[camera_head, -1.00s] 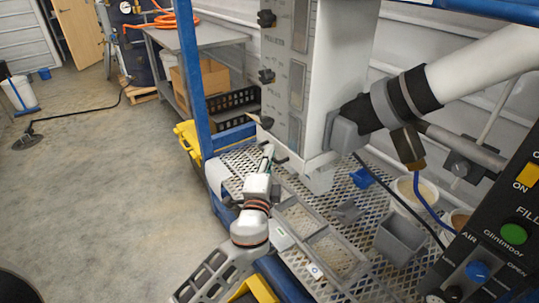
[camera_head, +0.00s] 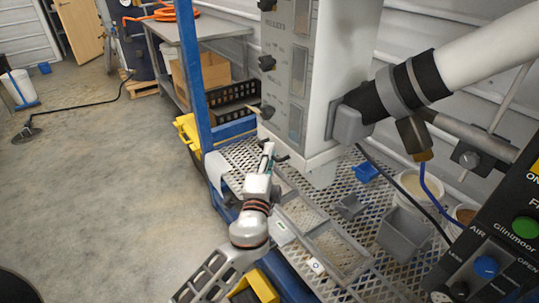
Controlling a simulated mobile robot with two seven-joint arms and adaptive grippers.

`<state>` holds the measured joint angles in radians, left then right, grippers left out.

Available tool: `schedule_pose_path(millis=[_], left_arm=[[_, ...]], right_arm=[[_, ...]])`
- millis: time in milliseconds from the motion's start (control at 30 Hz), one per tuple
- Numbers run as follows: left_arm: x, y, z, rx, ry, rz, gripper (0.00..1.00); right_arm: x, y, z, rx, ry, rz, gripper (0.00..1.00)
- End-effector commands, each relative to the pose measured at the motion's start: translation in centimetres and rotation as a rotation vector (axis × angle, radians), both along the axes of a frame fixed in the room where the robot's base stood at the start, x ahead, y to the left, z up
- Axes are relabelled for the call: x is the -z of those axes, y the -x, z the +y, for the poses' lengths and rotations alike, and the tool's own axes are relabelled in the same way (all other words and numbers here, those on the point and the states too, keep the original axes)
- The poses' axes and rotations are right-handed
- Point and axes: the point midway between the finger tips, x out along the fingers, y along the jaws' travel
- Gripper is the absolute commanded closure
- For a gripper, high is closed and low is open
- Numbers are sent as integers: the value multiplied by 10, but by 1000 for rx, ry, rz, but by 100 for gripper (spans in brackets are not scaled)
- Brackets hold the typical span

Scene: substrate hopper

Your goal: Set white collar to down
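No part is plainly marked as the white collar, and I cannot tell which one it is. The white hopper column (camera_head: 345,70) has several black knobs on its front. The lowest knob (camera_head: 267,111) has a small pale tip pointing left. My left gripper (camera_head: 275,154) is just below that knob, in front of the column's lower edge. Its fingers look apart, with nothing seen between them, and it does not touch the knob. A pale round part with a black knob (camera_head: 441,295) sits on the dark control panel at the lower right. My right gripper is not in view.
A mesh shelf (camera_head: 235,153) lies under the column, with grey trays (camera_head: 335,246), a grey bin (camera_head: 400,236) and a white bucket (camera_head: 416,190). A blue post (camera_head: 193,75) stands left of my gripper. Open floor (camera_head: 110,180) lies further left.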

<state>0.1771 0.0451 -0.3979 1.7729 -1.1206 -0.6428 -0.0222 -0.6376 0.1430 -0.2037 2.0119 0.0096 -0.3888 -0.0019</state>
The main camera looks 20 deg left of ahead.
Motion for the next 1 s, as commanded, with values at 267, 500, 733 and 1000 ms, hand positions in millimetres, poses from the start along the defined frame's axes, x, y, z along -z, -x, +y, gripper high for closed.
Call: schedule_pose_path(millis=[267,500,733,1000], left_arm=[[6,32,-4,1,1,3,85],[12,80,-11,1,1,4,85],[15,110,-15,0,0,2,85],[16,119,-16,0,-1,0,85]], right_arm=[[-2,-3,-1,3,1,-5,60],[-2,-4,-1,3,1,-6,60],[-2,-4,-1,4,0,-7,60],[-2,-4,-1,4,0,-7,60]])
